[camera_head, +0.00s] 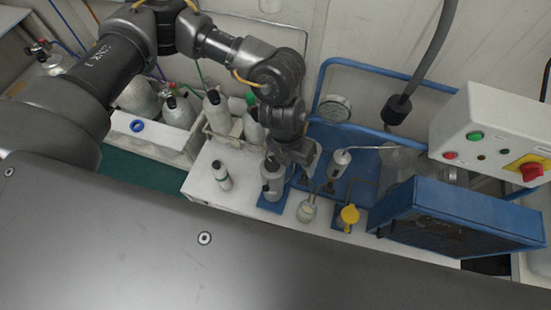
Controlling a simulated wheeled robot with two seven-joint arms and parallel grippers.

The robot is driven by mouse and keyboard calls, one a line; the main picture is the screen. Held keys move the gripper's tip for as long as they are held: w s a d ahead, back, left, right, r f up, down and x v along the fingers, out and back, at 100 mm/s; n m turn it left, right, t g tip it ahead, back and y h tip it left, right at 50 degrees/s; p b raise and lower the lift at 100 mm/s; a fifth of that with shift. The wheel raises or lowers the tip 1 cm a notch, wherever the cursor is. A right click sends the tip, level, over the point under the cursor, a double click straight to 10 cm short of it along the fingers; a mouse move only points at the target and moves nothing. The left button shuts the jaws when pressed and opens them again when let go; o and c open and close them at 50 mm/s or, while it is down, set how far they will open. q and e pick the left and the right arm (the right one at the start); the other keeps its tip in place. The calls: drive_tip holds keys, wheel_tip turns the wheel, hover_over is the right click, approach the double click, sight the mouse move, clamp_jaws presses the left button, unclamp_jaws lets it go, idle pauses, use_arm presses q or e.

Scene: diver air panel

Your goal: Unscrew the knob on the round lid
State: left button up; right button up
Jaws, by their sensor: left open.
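My left gripper (289,165) reaches down from the top left, over the small blue-based fittings in the middle. Its jaws are open, and its fingers are small and partly hidden by the wrist. A grey upright cylinder (271,185) on a blue base stands directly under and beside the fingers. The gripper covers its top. I cannot make out the round lid or its knob for certain, nor whether a finger touches anything. My right gripper is not in view.
A yellow-capped fitting (349,215) and a clear bowl (307,211) stand to the right. A small black-topped bottle (222,177) stands left on the white bench. A blue box (455,218) and a control box (492,130) with buttons bound the right side. Gas cylinders (179,110) stand behind left.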

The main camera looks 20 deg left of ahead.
sight(272, 162)
use_arm(q)
drive_tip(key=w+a+r+y, duration=0.1)
drive_tip(key=w+a+y, duration=0.25)
drive_tip(key=a, duration=0.35)
drive_tip(key=shift+t+h, duration=0.3)
drive_tip(key=shift+h, duration=0.15)
wheel_tip(272, 162, down, 10)
drive_tip(key=p, duration=0.2)
drive_tip(key=shift+a+f+p, duration=0.1)
drive_tip(key=shift+f+p, duration=0.15)
drive_tip(key=shift+p, duration=0.1)
drive_tip(key=c, duration=1)
